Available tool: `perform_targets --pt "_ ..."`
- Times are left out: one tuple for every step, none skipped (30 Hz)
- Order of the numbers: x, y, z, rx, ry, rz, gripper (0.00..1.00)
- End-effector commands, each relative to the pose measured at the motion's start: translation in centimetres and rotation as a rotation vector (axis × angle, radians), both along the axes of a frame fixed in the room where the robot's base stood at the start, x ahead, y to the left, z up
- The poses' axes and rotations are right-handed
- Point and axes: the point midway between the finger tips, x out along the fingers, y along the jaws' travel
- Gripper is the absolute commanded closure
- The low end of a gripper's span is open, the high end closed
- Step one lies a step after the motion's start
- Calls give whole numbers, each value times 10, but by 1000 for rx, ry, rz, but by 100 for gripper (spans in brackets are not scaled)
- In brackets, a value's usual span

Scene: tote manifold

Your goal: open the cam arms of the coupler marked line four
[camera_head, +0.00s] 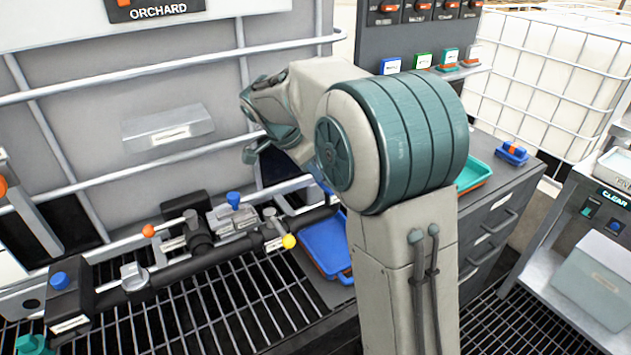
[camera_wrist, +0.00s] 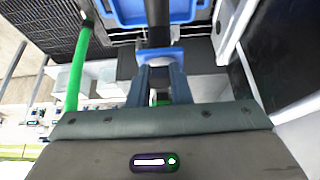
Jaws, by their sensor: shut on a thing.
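In the wrist view the two blue-grey fingers of my gripper (camera_wrist: 160,82) are close together, shut on a blue piece (camera_wrist: 162,56) at their tips. A black bar or hose end stands beyond it; I cannot tell whether this is a coupler part. In the head view the fingers are not clear behind my arm. A black hose assembly (camera_head: 205,265) lies across the grating at lower left, with metal fittings and levers. Orange (camera_head: 148,231), blue (camera_head: 233,198) and yellow (camera_head: 289,241) knobs stand on it. Its labels are too small to read, so line four cannot be picked out.
A blue tray (camera_head: 328,246) lies right of the hoses, beside a grey drawer cabinet (camera_head: 490,222). A caged grey tank (camera_head: 95,170) stands behind. A shelf with a grey box (camera_head: 598,275) is at right. A green pole (camera_wrist: 78,72) shows in the wrist view.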

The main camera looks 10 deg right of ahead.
Motion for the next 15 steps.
perform_targets --pt "0 4 -11 -38 -16 7 100" --pt "0 5 -12 -62 -24 8 100" --pt "-1 6 -13 -93 -33 7 100" --pt "-1 6 -14 -117 -42 6 100" --pt "-1 7 -15 -139 -49 6 100" --pt "-1 8 -16 -169 -59 5 100" --pt "-1 9 -16 -193 -67 7 100" --pt "-2 9 -17 -215 -73 6 100" --pt "-2 10 -18 -243 -84 6 100" --pt "-2 10 -18 -264 -90 4 100" --pt "-2 10 -19 -285 -97 5 100" --pt "-3 11 -20 -312 -105 5 100" --pt "-3 11 -20 -331 -111 4 100" --pt "-3 11 -21 -349 -117 4 100" --pt "-3 12 -21 -372 -125 4 100"
